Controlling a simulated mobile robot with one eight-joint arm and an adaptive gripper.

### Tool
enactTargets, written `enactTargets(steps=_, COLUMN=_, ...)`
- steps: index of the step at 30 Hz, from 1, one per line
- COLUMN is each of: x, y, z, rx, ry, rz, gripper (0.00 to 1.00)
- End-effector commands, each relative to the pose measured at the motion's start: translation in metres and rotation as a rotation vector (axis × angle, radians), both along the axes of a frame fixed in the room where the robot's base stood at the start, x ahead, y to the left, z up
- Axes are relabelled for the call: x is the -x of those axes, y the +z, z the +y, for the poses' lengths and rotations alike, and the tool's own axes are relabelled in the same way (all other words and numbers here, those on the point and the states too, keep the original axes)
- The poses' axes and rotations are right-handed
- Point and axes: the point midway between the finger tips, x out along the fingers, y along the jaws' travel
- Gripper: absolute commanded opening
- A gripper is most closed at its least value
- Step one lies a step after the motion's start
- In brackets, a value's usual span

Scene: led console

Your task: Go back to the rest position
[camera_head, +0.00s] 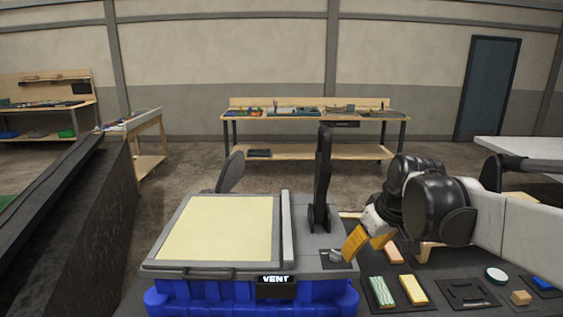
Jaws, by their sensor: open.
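My gripper (366,241), with yellow-orange fingers, points down at the right side of the console (160,243). It hangs over or close to a small round knob (336,255) at the console's right front; I cannot tell whether it touches it. The fingers are apart, with nothing seen between them. My arm reaches in from the right edge. The console has a pale yellow panel (218,228), a black upright lever (322,185) and a small display (275,280) reading "VENT". Its base is blue.
A dark table (450,260) at right holds a tray with green and yellow blocks (397,291), a black tray (466,293), a white round item (496,275) and a small wooden block (521,297). A dark slanted structure (80,220) stands at left. Workbenches (310,116) stand behind.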

Motion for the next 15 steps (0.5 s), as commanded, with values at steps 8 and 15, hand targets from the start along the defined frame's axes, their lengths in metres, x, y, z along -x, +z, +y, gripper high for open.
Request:
enactTargets(steps=8, x=0.127, y=-0.025, z=0.006, rx=-0.032, ry=-0.222, rz=-0.086, gripper=0.55)
enactTargets(steps=15, x=0.189, y=-0.064, z=0.005, rx=-0.071, ry=-0.350, rz=-0.150, gripper=0.55)
